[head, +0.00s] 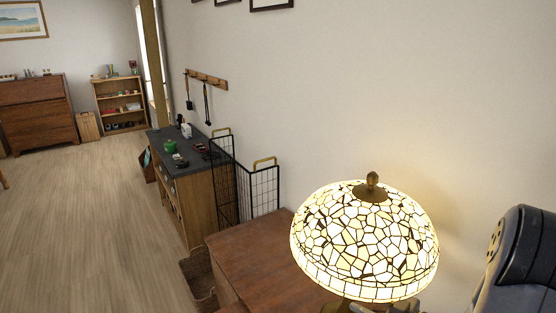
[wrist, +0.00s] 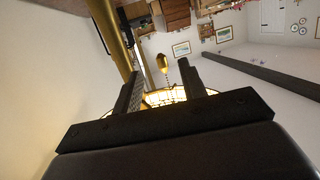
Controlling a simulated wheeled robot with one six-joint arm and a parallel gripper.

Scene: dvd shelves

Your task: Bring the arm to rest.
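My gripper (wrist: 158,72) shows in the wrist view with its two dark fingers spread apart. A brass pull knob (wrist: 163,63) on a beaded chain shows in the gap between the fingers, and I cannot tell whether it touches them. The lit shade of a stained-glass lamp (wrist: 165,96) glows behind the fingers. In the head view the lamp (head: 365,245) stands at the lower right, and part of my arm shows at the right edge. The lamp hides most of my gripper there.
The lamp's brass post (wrist: 111,35) runs close beside the fingers. A brown wooden cabinet top (head: 255,250) lies left of the lamp. A black wire rack (head: 258,190) and a dark-topped counter (head: 185,160) stand along the wall. Open floor (head: 80,220) lies at left.

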